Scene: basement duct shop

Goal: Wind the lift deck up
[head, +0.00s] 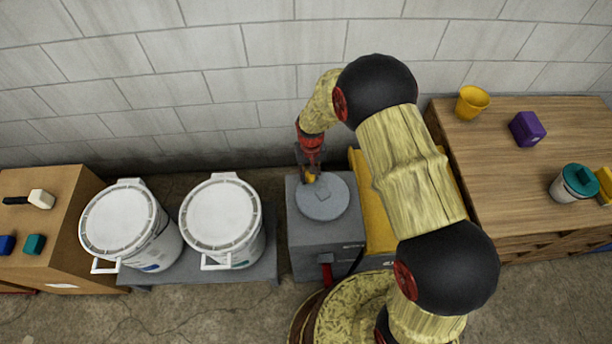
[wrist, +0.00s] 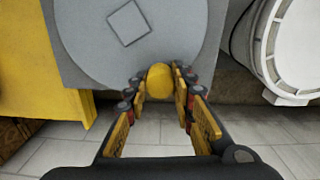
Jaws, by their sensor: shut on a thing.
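A grey winder box (head: 305,245) stands on the floor with a round grey crank disc (head: 325,205) on top. The disc has a square boss in its middle and a yellow knob (wrist: 159,80) near its rim. My gripper (head: 310,176) is shut on the knob, at the disc's far-left side in the head view. In the wrist view its two fingers (wrist: 160,90) stand on either side of the knob. A low grey platform (head: 205,276), which looks like the lift deck, is left of the box and bears two white lidded buckets (head: 222,210) (head: 125,218).
A red lever (head: 326,272) is on the box's front. A yellow body (head: 378,225) stands right of the box, partly behind my arm. A wooden bench (head: 530,185) at right holds a yellow bucket (head: 472,103). A wooden cabinet (head: 60,200) is at left. A block wall (head: 200,60) is behind.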

